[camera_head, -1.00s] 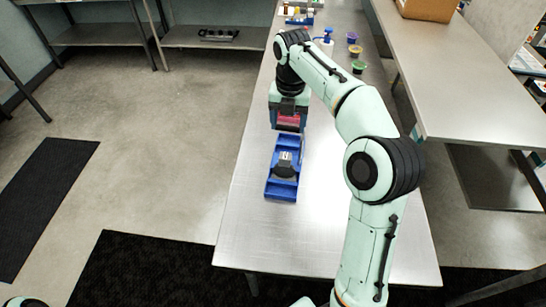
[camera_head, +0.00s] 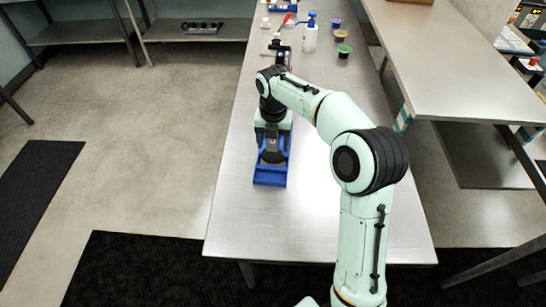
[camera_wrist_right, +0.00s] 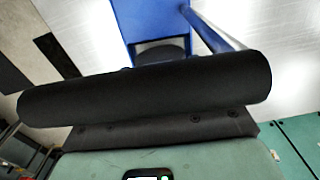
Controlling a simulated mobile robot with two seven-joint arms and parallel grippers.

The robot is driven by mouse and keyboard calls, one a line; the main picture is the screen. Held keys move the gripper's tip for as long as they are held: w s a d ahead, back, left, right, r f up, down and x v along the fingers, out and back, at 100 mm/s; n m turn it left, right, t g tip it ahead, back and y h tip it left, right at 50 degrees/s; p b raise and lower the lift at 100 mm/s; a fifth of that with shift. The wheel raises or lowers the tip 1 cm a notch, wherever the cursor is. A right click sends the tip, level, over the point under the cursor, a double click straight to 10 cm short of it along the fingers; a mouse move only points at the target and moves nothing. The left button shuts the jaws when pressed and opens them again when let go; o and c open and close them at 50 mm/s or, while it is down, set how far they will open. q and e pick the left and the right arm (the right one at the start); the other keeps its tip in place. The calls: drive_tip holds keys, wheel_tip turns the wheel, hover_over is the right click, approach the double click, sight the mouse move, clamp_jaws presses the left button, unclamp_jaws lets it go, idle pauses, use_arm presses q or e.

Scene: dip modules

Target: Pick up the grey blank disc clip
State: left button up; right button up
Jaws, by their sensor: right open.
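The blue tray (camera_head: 270,180) stands on the metal table, below and around my right gripper (camera_head: 271,150). Its upper part is covered by my right wrist. In the right wrist view the tray (camera_wrist_right: 150,14) shows at the top, with a dark rounded piece (camera_wrist_right: 160,53) in it, probably the grey blank disc clip. The black gripper part in front hides the lower side of that piece. My right gripper is open, low over the tray. I cannot tell whether its fingers touch the clip. My left gripper is not in view.
A spray bottle (camera_head: 310,36) and several small cups, one green (camera_head: 344,50), stand farther back on the table. A second bench (camera_head: 460,80) runs along the right. The table is clear in front of the tray and to its right.

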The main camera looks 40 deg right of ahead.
drive_tip(key=shift+w, duration=0.1)
drive_tip(key=shift+c, duration=0.9)
clamp_jaws()
drive_tip(key=shift+r, duration=0.1)
